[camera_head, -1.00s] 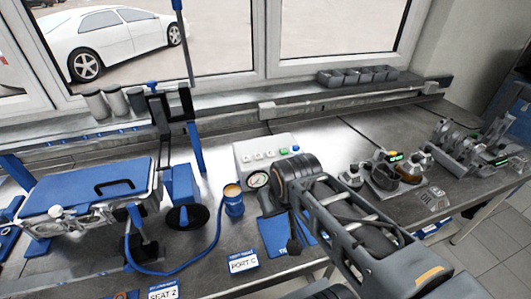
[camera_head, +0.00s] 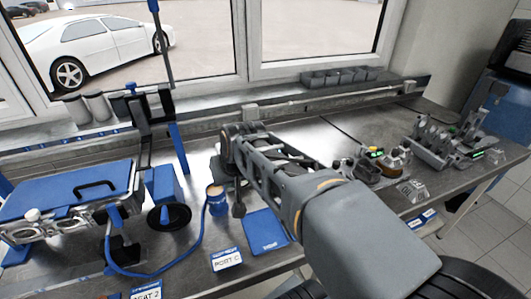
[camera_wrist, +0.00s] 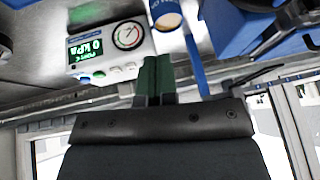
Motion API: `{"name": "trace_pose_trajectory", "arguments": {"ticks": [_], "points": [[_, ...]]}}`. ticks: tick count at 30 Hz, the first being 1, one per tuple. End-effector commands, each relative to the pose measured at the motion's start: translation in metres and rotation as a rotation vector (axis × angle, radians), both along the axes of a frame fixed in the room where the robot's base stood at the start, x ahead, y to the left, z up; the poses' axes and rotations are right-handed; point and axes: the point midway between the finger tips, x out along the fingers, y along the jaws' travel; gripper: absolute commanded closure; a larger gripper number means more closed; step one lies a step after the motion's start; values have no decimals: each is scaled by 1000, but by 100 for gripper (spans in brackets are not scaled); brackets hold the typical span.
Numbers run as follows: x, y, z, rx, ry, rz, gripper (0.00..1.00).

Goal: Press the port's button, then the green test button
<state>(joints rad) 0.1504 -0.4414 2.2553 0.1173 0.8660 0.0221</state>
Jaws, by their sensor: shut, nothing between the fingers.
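My gripper (camera_wrist: 155,78) is shut and empty in the wrist view. Its fingertips are beside the test box, near an orange-topped blue cup (camera_wrist: 168,20). I cannot tell whether the fingers touch anything. In the head view my arm hides the box and fingertips. The blue cup (camera_head: 216,198) stands behind a PORT C card (camera_head: 227,260), with a blue hose beside it.
A blue case (camera_head: 65,190) and a blue stand (camera_head: 163,185) are at left. A blue mat (camera_head: 264,232) lies right of the cup. Metal parts (camera_head: 450,140) stand at the right. The window and sill rail bound the bench's back.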

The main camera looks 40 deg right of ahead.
Motion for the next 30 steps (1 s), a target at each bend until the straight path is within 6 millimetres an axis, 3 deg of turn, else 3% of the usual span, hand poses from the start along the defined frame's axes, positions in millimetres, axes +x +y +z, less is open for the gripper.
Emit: {"name": "trace_pose_trajectory", "arguments": {"ticks": [1,6,10,15,21,30], "points": [[25,-19,-2,36,-25,-74,100],[94,-88,12,146,-135,-291,100],[129,-142,16,209,-212,-424,100],[153,-198,17,261,-287,-541,100],[163,-231,18,287,-334,-604,100],[164,-235,19,292,-340,-611,100]]}}
